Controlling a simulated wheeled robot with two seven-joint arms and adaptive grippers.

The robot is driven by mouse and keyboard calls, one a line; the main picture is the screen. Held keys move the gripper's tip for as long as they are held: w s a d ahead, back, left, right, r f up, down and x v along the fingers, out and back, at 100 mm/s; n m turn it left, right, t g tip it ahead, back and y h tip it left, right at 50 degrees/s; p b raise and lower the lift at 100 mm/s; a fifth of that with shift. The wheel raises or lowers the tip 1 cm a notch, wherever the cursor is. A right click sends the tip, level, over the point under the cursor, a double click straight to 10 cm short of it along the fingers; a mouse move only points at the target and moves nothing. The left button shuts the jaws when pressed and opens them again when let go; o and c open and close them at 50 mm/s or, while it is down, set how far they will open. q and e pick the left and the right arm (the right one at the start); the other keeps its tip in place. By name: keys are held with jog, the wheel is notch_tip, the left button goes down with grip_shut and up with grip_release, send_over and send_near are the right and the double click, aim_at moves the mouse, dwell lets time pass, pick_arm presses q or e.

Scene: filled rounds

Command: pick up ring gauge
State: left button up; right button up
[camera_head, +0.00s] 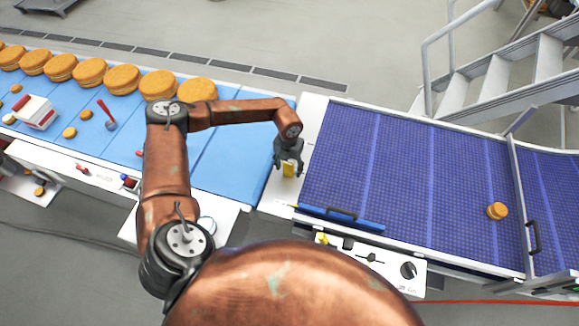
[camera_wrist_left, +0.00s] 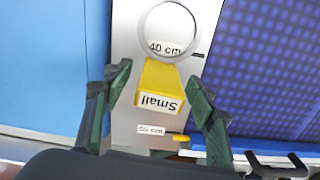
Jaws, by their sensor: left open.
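The ring gauge has a thin pale ring (camera_wrist_left: 137,30) and a yellow handle (camera_wrist_left: 158,78) with a label reading "Small". It lies on the light plate between the two belts, its ring around a "40 cm" label. In the head view its yellow handle (camera_head: 288,171) shows just below my left gripper (camera_head: 289,163). In the wrist view my left gripper (camera_wrist_left: 160,80) is open, one finger on each side of the handle, with gaps on both sides. I cannot tell the height between fingertips and handle. My right gripper is not in view.
A light blue belt (camera_head: 232,150) with several round cakes (camera_head: 197,90) is at left. A purple belt (camera_head: 400,170) at right carries a small round stack (camera_head: 497,210). A control panel (camera_head: 372,264) is in front. A "55 cm" label (camera_wrist_left: 151,129) and small yellow piece (camera_wrist_left: 181,138) are nearby.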

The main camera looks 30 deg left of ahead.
pick_arm(q)
jog(key=shift+f, duration=1)
jog(key=c, duration=1.3)
